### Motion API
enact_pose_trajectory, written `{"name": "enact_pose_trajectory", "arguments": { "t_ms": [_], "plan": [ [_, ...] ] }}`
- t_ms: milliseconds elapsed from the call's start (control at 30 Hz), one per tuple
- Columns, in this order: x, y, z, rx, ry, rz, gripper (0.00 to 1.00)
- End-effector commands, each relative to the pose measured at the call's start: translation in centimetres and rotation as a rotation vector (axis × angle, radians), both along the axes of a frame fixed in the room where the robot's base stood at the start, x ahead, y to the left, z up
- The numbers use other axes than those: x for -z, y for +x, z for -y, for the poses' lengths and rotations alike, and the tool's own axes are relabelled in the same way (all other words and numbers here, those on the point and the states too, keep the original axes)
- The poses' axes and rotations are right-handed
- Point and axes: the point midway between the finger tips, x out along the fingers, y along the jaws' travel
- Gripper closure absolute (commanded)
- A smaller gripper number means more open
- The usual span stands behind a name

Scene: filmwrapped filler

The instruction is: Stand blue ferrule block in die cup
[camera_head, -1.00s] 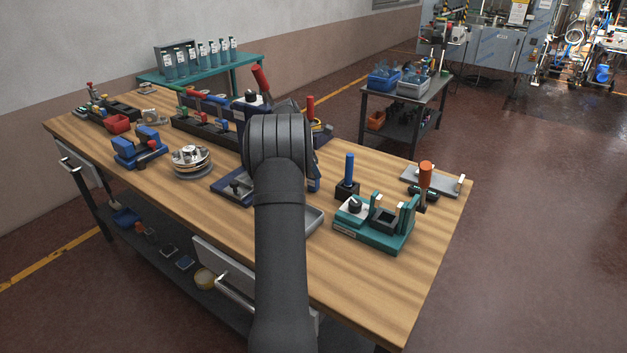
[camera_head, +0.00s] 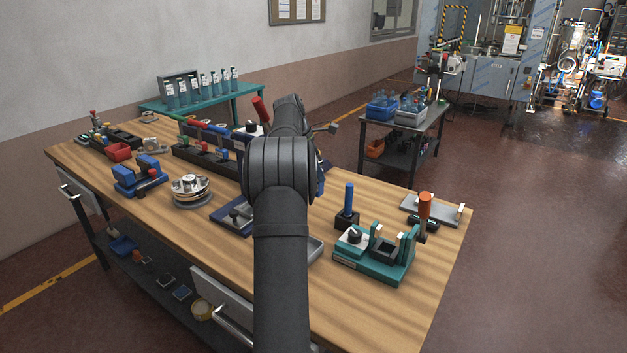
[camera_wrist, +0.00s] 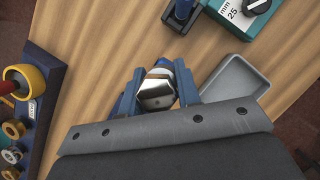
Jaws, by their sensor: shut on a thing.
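My gripper (camera_wrist: 158,88) has blue fingers, shut on a silver-and-blue piece between them. This piece appears to be the blue ferrule block (camera_wrist: 156,94); its shiny metal end faces the wrist camera and a blue part shows behind. In the head view my arm hides the piece and most of the gripper. A teal fixture (camera_head: 372,270) stands at the bench's right, with a dark square cup (camera_head: 383,249) in it that may be the die cup. A corner of the fixture with a "25 mm" label shows in the wrist view (camera_wrist: 238,15). The gripper is left of it.
A blue post on a black base (camera_head: 347,208) stands beside the fixture. A grey tray (camera_wrist: 235,88) lies close to the gripper's right. An orange-handled tool (camera_head: 425,208) stands behind the fixture. A blue rack (camera_wrist: 40,95) lies left. Bare wood shows at the bench's front right.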

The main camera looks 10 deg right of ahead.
Motion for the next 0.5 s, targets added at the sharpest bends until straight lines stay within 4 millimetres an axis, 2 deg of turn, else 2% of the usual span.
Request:
{"name": "enact_pose_trajectory", "arguments": {
  "t_ms": [167,367,500],
  "plan": [
    [-1.6,-4.6,3.4,0.095,0.006,0.001,0.97],
    [-2.6,-9.3,7.5,0.083,0.006,0.001,0.97],
    [-3.2,-13.2,10.1,0.067,0.004,0.002,0.97]
  ]
}}
